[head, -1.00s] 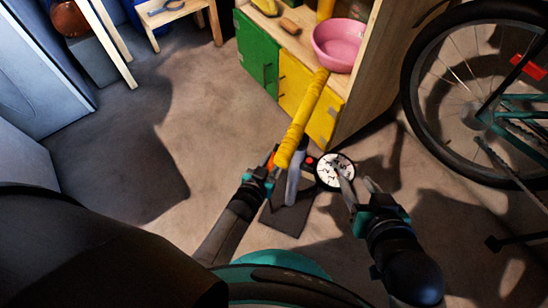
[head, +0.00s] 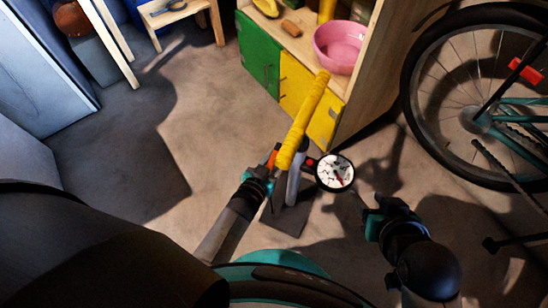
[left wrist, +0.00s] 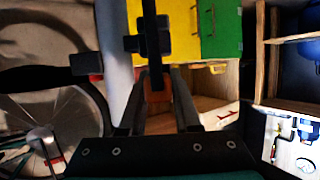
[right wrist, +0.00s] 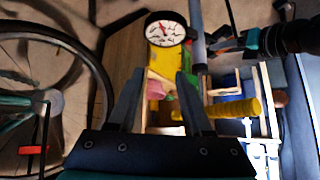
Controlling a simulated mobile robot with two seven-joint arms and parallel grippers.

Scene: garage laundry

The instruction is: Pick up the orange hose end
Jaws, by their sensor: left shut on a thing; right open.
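The orange hose end (head: 272,159) is in the jaws of my left gripper (head: 269,169), beside the floor pump. In the left wrist view, the orange piece (left wrist: 158,100) sits between the shut fingers (left wrist: 156,78), with a dark bar in front of it. The pump has a yellow handle (head: 303,120), a grey barrel (head: 293,184) and a round white gauge (head: 334,172). My right gripper (head: 367,207) is open and empty, to the right of and below the gauge. In the right wrist view, its fingers (right wrist: 160,82) are apart, below the gauge (right wrist: 168,30).
A cabinet with green (head: 258,52) and yellow (head: 310,98) doors stands behind the pump, with a pink bowl (head: 338,48) on top. A bicycle (head: 480,115) stands at the right. A small wooden stool (head: 178,14) is at the back left. The floor at left is clear.

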